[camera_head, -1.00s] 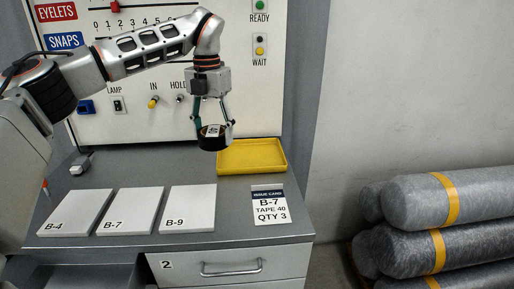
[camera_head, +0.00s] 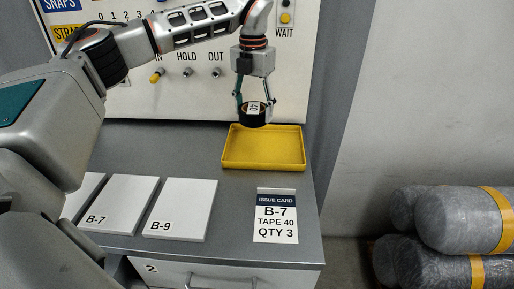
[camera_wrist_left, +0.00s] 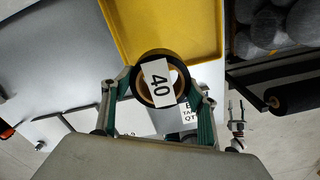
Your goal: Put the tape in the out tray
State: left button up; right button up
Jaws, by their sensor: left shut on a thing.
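A dark roll of tape (camera_head: 254,115) with a white label is held in my left gripper (camera_head: 254,104). In the left wrist view the tape (camera_wrist_left: 160,62) shows a "40" label, and the fingers of the left gripper (camera_wrist_left: 160,92) close on its two sides. The yellow tray (camera_head: 263,163) lies on the grey bench and looks empty. The tape appears above the tray's back edge in the head view. In the left wrist view the yellow tray (camera_wrist_left: 205,30) is beyond the tape. My right gripper is in no view.
White pads marked B-7 (camera_head: 117,203) and B-9 (camera_head: 181,208) lie on the bench at left. An issue card (camera_head: 276,215) reading B-7, Tape 40, Qty 3 lies in front of the tray. A switch panel (camera_head: 190,95) stands behind. Wrapped rolls (camera_head: 460,220) are at right.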

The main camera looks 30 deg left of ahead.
aim_at(254, 159)
pick_arm(q)
notch_tip(254, 159, down, 14)
jog(key=shift+w+f+p, duration=0.15)
jog(key=shift+p, duration=0.3)
jog(key=o, duration=0.8)
jog(key=shift+f, duration=0.15)
jog(key=shift+c, duration=0.2)
jog(key=o, duration=0.4)
notch_tip(254, 159, up, 12)
jog(key=shift+r+b, duration=0.2)
jog(key=shift+b, duration=0.2)
